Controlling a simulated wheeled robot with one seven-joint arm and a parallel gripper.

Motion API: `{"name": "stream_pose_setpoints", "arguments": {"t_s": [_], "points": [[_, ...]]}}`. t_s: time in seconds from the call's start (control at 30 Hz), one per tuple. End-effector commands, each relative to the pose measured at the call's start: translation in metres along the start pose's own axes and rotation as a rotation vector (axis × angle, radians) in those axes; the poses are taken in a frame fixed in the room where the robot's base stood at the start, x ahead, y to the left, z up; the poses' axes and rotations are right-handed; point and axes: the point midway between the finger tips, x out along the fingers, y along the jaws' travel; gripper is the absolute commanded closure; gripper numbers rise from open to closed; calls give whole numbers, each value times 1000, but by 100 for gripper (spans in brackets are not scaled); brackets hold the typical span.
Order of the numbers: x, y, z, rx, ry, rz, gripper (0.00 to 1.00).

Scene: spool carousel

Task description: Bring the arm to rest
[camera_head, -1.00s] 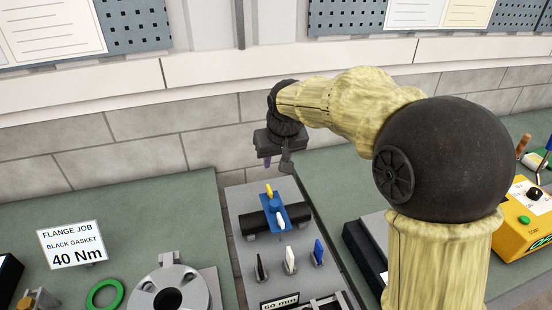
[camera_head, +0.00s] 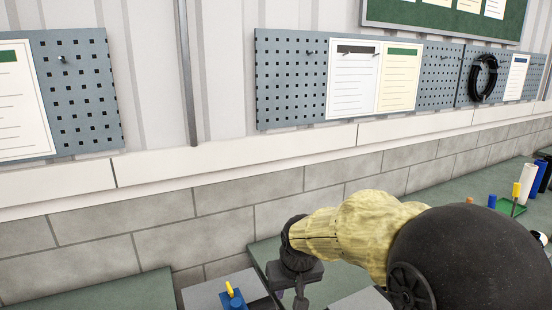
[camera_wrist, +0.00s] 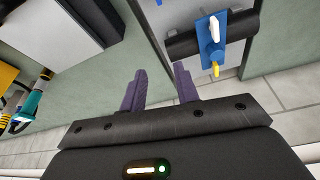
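My gripper (camera_wrist: 161,91) shows in the wrist view with its two purple fingers apart and nothing between them. In the head view my gripper (camera_head: 299,285) hangs at the lower middle, to the right of a blue fixture with a yellow tip (camera_head: 233,297); its fingertips are mostly cut off or hard to make out there. In the wrist view the blue fixture (camera_wrist: 213,42) sits across a black cylinder (camera_wrist: 184,44), with a white lever and a yellow tip, apart from the fingers.
Green benches (camera_head: 90,292) run along a block wall (camera_head: 225,215). Pegboards (camera_head: 290,82) hang above. At the right stand a white cylinder (camera_head: 527,183) and a green tray (camera_head: 508,206). In the wrist view a dark-sided box (camera_wrist: 75,30) lies left of the fingers.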

Motion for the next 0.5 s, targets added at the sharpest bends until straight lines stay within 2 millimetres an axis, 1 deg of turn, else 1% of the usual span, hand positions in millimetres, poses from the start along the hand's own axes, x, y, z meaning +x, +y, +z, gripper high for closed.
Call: {"name": "stream_pose_setpoints", "arguments": {"t_s": [0.03,0.17,0.2,0.27,0.3,0.4,0.5], "points": [[2,15,18,32,-12,10,69],[8,44,64,104,-38,33,69],[9,51,79,127,-44,39,69],[10,62,102,161,-56,49,69],[11,67,118,184,-64,54,69],[13,77,151,231,-80,66,69],[13,80,172,261,-89,73,69]]}}
